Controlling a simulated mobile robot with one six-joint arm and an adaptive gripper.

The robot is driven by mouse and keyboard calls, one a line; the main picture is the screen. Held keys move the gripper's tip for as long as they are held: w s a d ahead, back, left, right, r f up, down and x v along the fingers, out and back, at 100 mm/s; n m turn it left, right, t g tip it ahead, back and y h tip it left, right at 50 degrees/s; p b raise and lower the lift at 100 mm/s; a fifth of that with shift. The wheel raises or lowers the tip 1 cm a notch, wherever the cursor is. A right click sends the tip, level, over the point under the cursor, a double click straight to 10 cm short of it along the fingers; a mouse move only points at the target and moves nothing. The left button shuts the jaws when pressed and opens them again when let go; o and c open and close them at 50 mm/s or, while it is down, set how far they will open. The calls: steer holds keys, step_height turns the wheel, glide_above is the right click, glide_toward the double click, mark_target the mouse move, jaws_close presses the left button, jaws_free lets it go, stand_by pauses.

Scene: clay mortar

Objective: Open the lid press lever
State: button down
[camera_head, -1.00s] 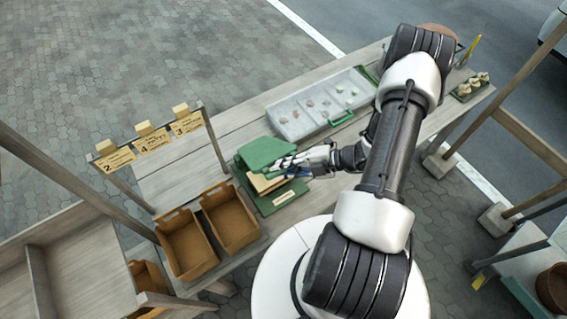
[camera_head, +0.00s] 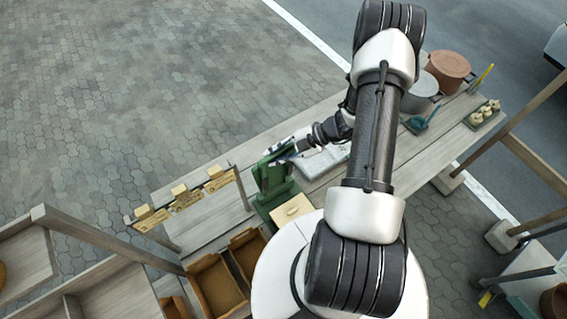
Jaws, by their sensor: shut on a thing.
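The green lid press (camera_head: 272,176) stands on the wooden table, left of my arm. Its upper green part is raised and tilted steeply up from the base. A pale cream block (camera_head: 292,210) shows on the press base. My gripper (camera_head: 289,150) is at the top of the raised part and is shut on it, seemingly at the lever. The fingertips are small here and the exact grip is partly hidden.
A pale tray (camera_head: 322,160) lies right of the press, partly behind my arm. Brown bins (camera_head: 216,284) stand front left. Numbered signs (camera_head: 186,197) line the left edge. A grey pot (camera_head: 421,92) and a brown pot (camera_head: 449,68) stand at back right.

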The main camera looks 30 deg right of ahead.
steer(key=shift+w, duration=2.1)
steer(key=c, duration=1.6)
jaws_free()
steer(key=shift+a, duration=0.1)
steer(key=v, duration=1.2)
